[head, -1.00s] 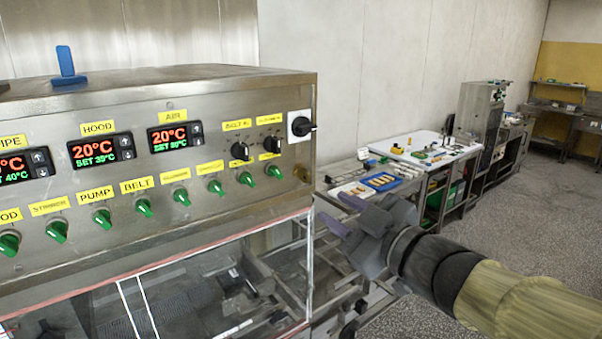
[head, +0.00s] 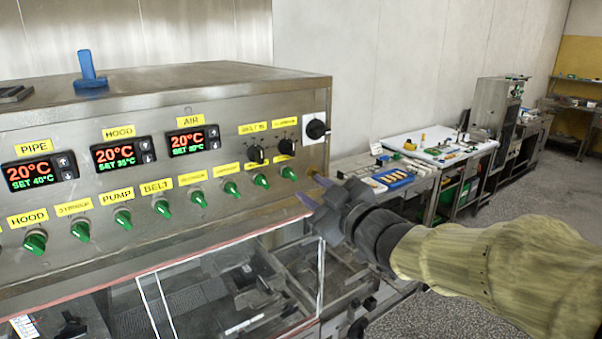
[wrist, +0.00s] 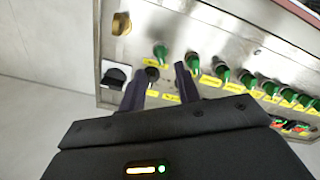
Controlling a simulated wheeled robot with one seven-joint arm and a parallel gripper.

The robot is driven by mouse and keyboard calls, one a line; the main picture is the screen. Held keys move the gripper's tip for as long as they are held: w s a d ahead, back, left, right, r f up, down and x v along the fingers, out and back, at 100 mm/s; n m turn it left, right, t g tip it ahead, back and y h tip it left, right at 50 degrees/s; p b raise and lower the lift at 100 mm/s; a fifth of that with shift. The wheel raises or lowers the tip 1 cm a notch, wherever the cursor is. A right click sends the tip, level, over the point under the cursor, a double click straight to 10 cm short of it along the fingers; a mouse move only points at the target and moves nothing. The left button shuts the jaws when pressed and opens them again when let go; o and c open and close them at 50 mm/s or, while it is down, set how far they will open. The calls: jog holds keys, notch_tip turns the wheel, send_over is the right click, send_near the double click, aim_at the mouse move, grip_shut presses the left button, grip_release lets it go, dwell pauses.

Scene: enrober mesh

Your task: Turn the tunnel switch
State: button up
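The control panel (head: 100,175) carries a row of green rotary switches; several are readable as HOOD (head: 35,241), PUMP (head: 122,218) and BELT (head: 161,207). The labels toward the right end are too blurred to read, so I cannot tell which is the tunnel switch. The rightmost green switch (head: 288,172) also shows in the wrist view (wrist: 161,52). My gripper (head: 311,190) is open and empty just right of and below that switch, apart from the panel as far as I can tell. In the wrist view its two fingers (wrist: 158,82) point at the panel's end.
Two black knobs (head: 256,154) sit above the row, with a larger black switch (head: 317,129) at the panel's right edge. A brass knob (wrist: 121,24) is near the end. Clear guarding (head: 235,290) lies below. A worktable (head: 440,140) stands behind right.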

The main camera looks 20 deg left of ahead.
aim_at(294, 177)
jog(key=p+x, duration=0.2)
jog(key=x, duration=0.5)
jog(key=shift+s, duration=0.1)
jog(key=shift+c, duration=0.2)
grip_shut()
